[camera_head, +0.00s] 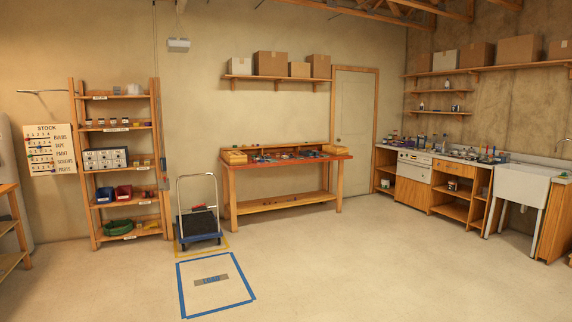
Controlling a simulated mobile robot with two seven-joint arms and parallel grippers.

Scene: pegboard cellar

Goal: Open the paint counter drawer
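A counter with a pale top (462,160) runs along the right wall, with several paint bottles and small items on it. A wooden drawer front (453,168) sits just under the top, right of a white appliance-like unit (413,166). The drawer front looks flush with the counter, so it appears closed. Its handle is too small to make out clearly. The counter is across the room, well away from me. Neither of my grippers shows in the head view.
A white sink (522,184) stands right of the counter. A wooden workbench (285,160), a hand cart (199,225) and a shelf rack (118,160) line the back wall. Blue tape (181,290) marks a square on the floor. The floor towards the counter is clear.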

